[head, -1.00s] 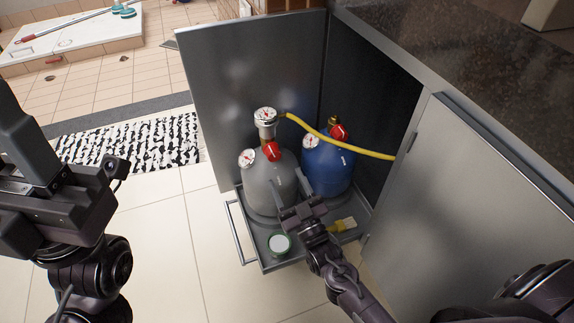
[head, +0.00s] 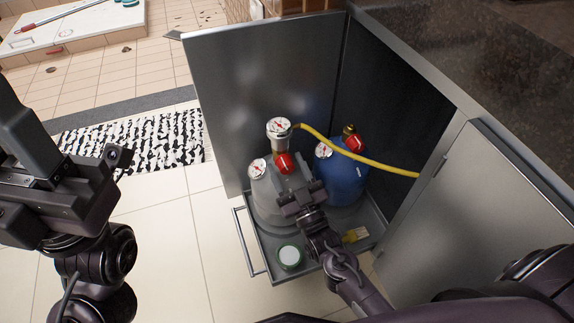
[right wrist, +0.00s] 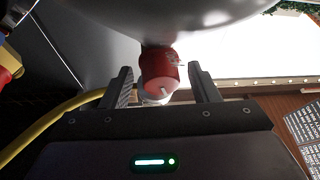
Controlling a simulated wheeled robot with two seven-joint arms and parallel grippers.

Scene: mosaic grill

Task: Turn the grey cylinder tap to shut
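The grey cylinder (head: 264,203) stands in the pull-out tray at the cabinet. Its red tap (head: 283,163) sits on top, below a round gauge and regulator. In the right wrist view the red tap (right wrist: 160,70) lies between the fingers of my right gripper (right wrist: 162,80), with a gap on each side. The right gripper (head: 294,187) is open, in front of the tap in the head view, and hides part of the cylinder's top. No contact with the tap shows. My left gripper (head: 55,185) is at the far left, away from the cylinders; its fingers are not clear.
A blue cylinder (head: 345,183) with its own red tap (head: 355,143) stands close on the right. A yellow hose (head: 365,160) runs from the grey cylinder's regulator to the cabinet wall. A green-rimmed round item (head: 289,256) and a yellow brush (head: 355,235) lie in the tray (head: 262,250).

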